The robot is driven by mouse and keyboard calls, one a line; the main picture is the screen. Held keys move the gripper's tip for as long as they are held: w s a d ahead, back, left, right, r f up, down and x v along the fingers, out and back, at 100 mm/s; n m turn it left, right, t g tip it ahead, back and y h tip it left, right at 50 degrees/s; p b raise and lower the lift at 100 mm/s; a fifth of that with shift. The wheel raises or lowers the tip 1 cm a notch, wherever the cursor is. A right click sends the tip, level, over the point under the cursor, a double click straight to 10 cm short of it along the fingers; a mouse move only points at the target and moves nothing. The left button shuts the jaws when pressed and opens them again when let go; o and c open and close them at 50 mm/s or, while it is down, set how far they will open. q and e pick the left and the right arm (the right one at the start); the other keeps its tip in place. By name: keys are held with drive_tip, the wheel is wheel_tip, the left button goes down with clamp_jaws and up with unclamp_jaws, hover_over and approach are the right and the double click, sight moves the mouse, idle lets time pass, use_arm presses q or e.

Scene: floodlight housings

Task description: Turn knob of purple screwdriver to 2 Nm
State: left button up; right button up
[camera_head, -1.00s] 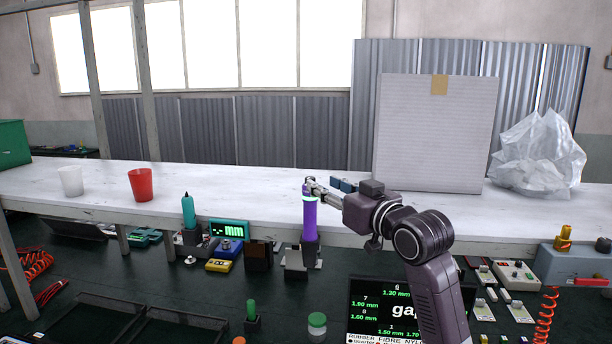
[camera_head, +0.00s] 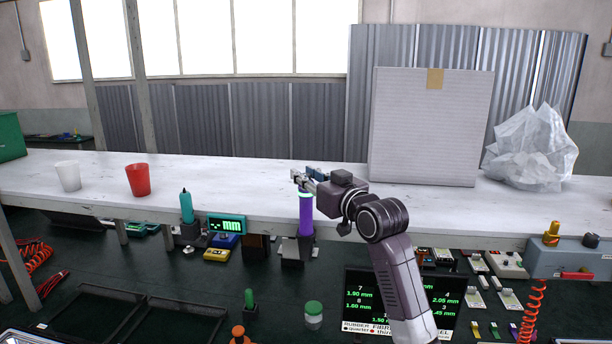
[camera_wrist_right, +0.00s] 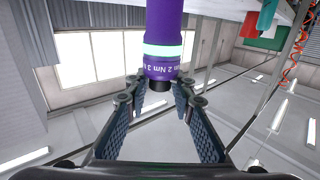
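The purple screwdriver (camera_head: 306,215) stands upright in a holder (camera_head: 292,248) at the front edge of the white bench. A pale band rings it near its knob. My right gripper (camera_head: 302,178) is at the top of the screwdriver. In the wrist view its two fingers (camera_wrist_right: 160,88) are spread on either side of the knob end, with gaps visible. Whether a fingertip touches is unclear. My left gripper is not in view.
A teal tool (camera_head: 187,207) and a teal "mm" display (camera_head: 227,224) stand left of the screwdriver. A red cup (camera_head: 138,180) and a white cup (camera_head: 67,176) are on the bench. A large box (camera_head: 425,130) and crumpled plastic (camera_head: 530,150) stand at right.

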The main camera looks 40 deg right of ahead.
clamp_jaws()
